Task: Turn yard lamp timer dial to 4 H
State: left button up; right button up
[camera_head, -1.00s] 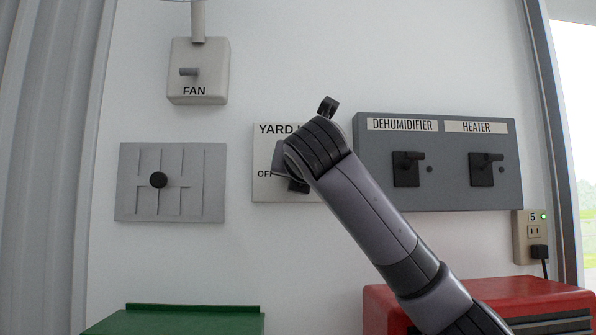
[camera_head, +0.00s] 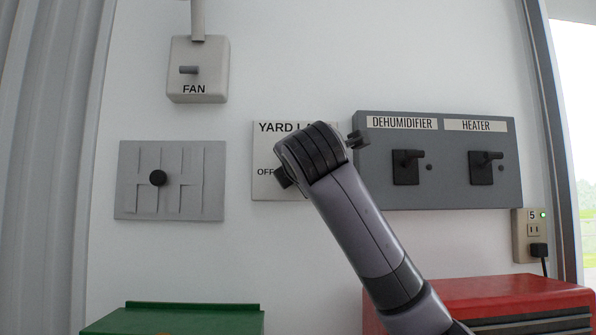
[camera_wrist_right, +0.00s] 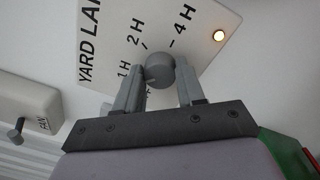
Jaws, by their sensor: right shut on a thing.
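The yard lamp timer plate (camera_head: 265,188) is white, on the wall in the middle of the head view. My right arm covers most of it, leaving "YARD LA" and "OFF" readable. In the right wrist view the plate (camera_wrist_right: 112,28) shows 1 H, 2 H and 4 H marks. The round grey dial (camera_wrist_right: 159,68) sits between the fingers of my right gripper (camera_wrist_right: 160,73), which is shut on it. I cannot tell for certain which mark the dial points to. In the head view this gripper is mostly hidden behind my wrist. My left gripper is not in view.
An amber light (camera_wrist_right: 219,36) glows on the plate. A fan switch box (camera_head: 198,70) and a grey slotted lever panel (camera_head: 135,190) are left; the dehumidifier and heater panel (camera_head: 440,196) is close right. A green box (camera_head: 180,320) and a red chest (camera_head: 480,292) stand below.

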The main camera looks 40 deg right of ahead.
jog(key=m, duration=0.9)
jog(key=m+h, duration=0.1)
jog(key=m, duration=0.8)
jog(key=m+g, duration=0.1)
jog(key=m, duration=0.8)
jog(key=shift+w+a+f+m, duration=0.15)
jog(key=shift+a+f+m, duration=0.1)
jog(key=shift+m, duration=0.45)
jog(key=o, duration=1)
jog(key=shift+o, duration=0.2)
jog(key=shift+r, duration=0.1)
